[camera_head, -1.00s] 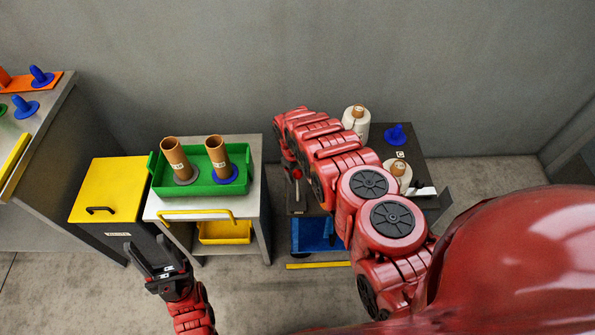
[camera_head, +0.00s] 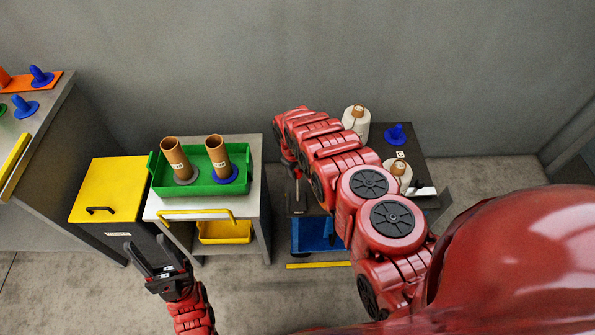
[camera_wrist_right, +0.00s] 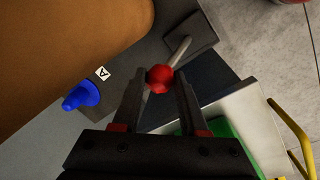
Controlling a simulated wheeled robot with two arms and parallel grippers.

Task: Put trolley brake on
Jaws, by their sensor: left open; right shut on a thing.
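The dark-topped trolley (camera_head: 412,140) stands at the right of the head view, partly hidden behind my right arm. Its lever (camera_head: 297,188) stands at the trolley's left edge in that view. In the right wrist view the lever (camera_wrist_right: 180,49) rises from a dark plate and ends in a red ball knob (camera_wrist_right: 160,80). My right gripper (camera_wrist_right: 161,76) is shut on the knob, one finger on each side. In the head view my right arm hides the knob. My left gripper (camera_head: 147,246) is open and empty, in front of the yellow-lidded bin.
A light trolley (camera_head: 250,180) left of the dark one carries a green tray (camera_head: 201,157) with two brown tubes. A yellow-lidded bin (camera_head: 108,183) stands beside it. A blue peg (camera_head: 397,134) and white yarn bobbins (camera_head: 356,122) are on the dark top.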

